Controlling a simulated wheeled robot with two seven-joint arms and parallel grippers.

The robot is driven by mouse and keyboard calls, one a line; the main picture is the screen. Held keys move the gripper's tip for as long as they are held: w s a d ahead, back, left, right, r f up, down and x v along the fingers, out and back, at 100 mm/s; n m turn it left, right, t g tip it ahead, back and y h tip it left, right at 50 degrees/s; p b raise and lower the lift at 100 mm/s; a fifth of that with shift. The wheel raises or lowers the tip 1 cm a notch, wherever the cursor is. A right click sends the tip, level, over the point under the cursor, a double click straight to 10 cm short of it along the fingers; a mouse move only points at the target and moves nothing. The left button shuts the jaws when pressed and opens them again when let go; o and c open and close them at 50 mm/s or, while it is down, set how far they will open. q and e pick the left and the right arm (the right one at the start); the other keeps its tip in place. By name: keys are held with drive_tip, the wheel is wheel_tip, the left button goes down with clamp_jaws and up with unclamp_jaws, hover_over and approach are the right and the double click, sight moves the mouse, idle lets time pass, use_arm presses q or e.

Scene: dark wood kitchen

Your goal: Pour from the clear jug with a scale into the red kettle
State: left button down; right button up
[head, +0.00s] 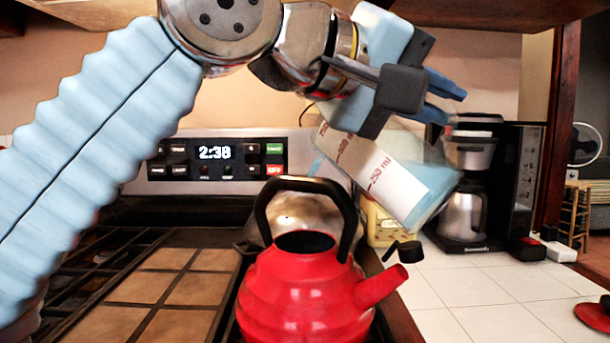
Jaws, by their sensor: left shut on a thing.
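The clear jug with a red scale (378,176) is up in the air above and right of the red kettle (300,290). It is tilted; its 250 ml end points down to the right and its upper-scale end lies up to the left. My left gripper (408,102) is shut on the jug and hides part of it. Whether liquid is in the jug is hard to tell. The kettle stands upright on the stove, its round top opening uncovered below its black arched handle, its spout pointing right. My right gripper is not in view.
A shiny metal kettle (298,208) stands behind the red one. A coffee maker (468,215) and a yellow object (381,224) are at the right and back. The white tiled counter (480,300) at right front is mostly clear. A cabinet edge hangs overhead.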

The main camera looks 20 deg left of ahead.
sight(452, 123)
use_arm(q)
drive_tip(key=shift+w+a+r+n, duration=0.1)
drive_tip(key=shift+a+r+n, duration=0.15)
drive_tip(key=shift+r, duration=0.2)
idle(0.7)
drive_tip(key=d+f+m, duration=0.1)
drive_tip(key=s+d+f+m+y, duration=0.1)
drive_tip(key=shift+s+f+m, duration=0.1)
drive_tip(key=shift+f+m, duration=0.2)
drive_tip(key=shift+m, duration=0.05)
drive_tip(key=shift+d+f+m+y, duration=0.2)
drive_tip(key=shift+f+m+y, duration=0.15)
drive_tip(key=shift+m+y, duration=0.05)
drive_tip(key=s+d+f+m+t+y, duration=0.2)
drive_tip(key=d+f+m+y, duration=0.1)
drive_tip(key=d+f+m, duration=0.15)
drive_tip(key=shift+m+g, duration=0.25)
drive_tip(key=shift+g, duration=0.05)
drive_tip(key=shift+s+a+r, duration=0.1)
drive_tip(key=shift+a+r, duration=0.1)
drive_tip(key=shift+r, duration=1.25)
drive_tip(key=shift+a+r, duration=0.15)
drive_tip(key=shift+r, duration=1.3)
